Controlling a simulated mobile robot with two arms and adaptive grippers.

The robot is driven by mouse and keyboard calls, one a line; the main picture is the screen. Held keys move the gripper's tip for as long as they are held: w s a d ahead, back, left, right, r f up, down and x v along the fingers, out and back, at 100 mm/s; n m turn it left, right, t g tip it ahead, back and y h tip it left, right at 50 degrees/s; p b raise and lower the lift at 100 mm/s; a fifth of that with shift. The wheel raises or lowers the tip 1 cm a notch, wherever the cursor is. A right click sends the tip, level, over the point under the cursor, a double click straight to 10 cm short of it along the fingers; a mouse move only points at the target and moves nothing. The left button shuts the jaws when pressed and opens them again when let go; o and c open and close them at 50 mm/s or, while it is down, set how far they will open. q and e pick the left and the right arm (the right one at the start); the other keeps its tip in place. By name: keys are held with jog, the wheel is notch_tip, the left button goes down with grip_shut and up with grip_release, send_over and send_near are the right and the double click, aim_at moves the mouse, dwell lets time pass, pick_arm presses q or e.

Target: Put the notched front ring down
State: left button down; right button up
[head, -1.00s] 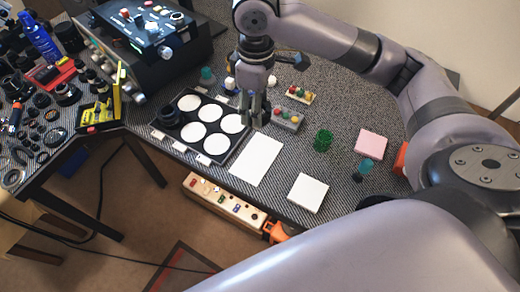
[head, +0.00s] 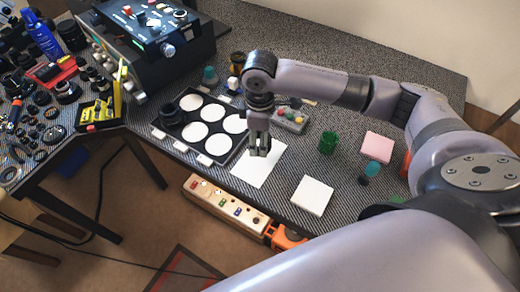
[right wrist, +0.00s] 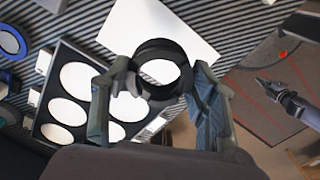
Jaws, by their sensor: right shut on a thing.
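My right gripper (head: 260,150) is over the upper part of a white sheet (head: 262,172), just right of the black tray. In the right wrist view the right gripper (right wrist: 160,82) is shut on a black ring, the notched front ring (right wrist: 160,47). The ring's opening shows pale through its middle, and the ring sits in front of the white sheet (right wrist: 150,22). The fingers hide the ring in the head view. What looks like my left gripper (right wrist: 268,88) shows at the right of the right wrist view, away from the ring; its finger opening is unclear.
The black tray (head: 183,143) has round white wells, with a dark part (head: 170,115) in one corner. A grey block with coloured buttons (head: 290,120), a green cup (head: 328,142), a pink pad (head: 377,147) and a white pad (head: 312,195) stand right. A black machine (head: 150,40) stands behind.

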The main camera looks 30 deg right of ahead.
jog(key=shift+f, duration=3)
jog(key=shift+f, duration=0.1)
jog(key=o, duration=1.4)
notch_tip(320, 180, up, 12)
jog(key=shift+r, duration=0.15)
